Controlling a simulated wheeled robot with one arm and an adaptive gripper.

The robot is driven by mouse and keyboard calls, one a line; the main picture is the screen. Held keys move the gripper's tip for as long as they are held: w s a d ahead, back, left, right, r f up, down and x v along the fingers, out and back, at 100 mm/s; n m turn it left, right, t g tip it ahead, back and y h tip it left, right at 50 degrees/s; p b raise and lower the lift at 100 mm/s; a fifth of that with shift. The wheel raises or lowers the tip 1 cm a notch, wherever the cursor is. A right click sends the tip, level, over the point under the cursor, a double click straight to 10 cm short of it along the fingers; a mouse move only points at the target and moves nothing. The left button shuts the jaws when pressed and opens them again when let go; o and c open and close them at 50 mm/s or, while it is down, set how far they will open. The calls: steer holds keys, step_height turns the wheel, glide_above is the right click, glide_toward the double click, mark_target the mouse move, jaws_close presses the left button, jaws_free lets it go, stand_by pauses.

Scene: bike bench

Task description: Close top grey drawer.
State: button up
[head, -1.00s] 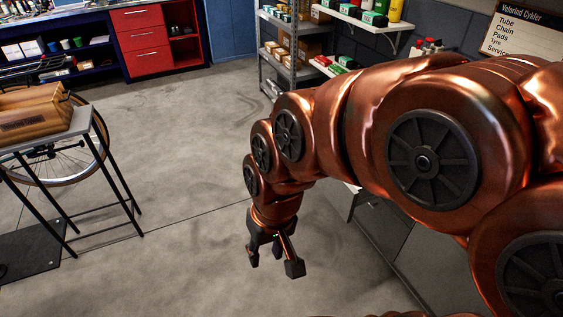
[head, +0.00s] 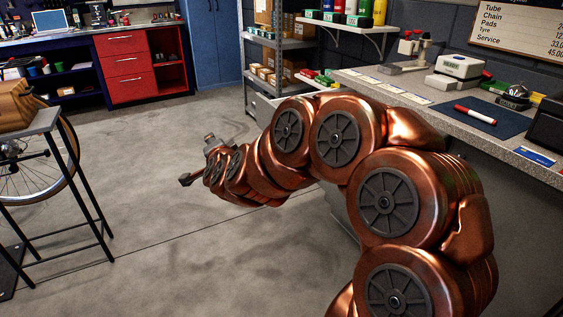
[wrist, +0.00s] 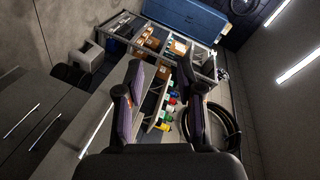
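My gripper (head: 197,162) is out over the floor in front of the cabinet. In the wrist view my gripper (wrist: 159,98) has its two fingers wide apart with nothing between them. My arm hides much of the cabinet.
The counter (head: 375,85) runs along the right, with a dark mat (head: 478,118) and a red marker on it. A metal shelf (head: 283,62) stands beyond. A stand (head: 75,190) with a bicycle wheel is at left. The floor between is clear.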

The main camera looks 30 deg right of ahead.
steer(key=s+d+f+m+g+h+b, duration=0.1)
steer(key=d+f+m+h+b, duration=0.4)
steer(key=d, duration=0.4)
steer(key=s+d+f+m+g+h+b, duration=0.1)
steer(key=d+f+m+g+h+b, duration=0.1)
steer(key=d+f+m+h+b, duration=0.35)
steer(key=shift+t+h, duration=0.3)
steer(key=shift+h, duration=0.25)
steer(key=w+d, duration=0.1)
steer(key=d, duration=0.1)
steer(key=w+d+r, duration=0.1)
steer(key=d, duration=0.2)
steer(key=w+d+r, duration=0.1)
steer(key=w+d, duration=0.1)
steer(key=shift+w+d+r, duration=0.1)
steer(key=shift+d+r, duration=0.15)
steer(key=shift+w+d+r, duration=0.15)
steer(key=shift+w+d, duration=0.05)
steer(key=shift+d, duration=0.05)
steer(key=shift+c, duration=0.4)
jaws_close()
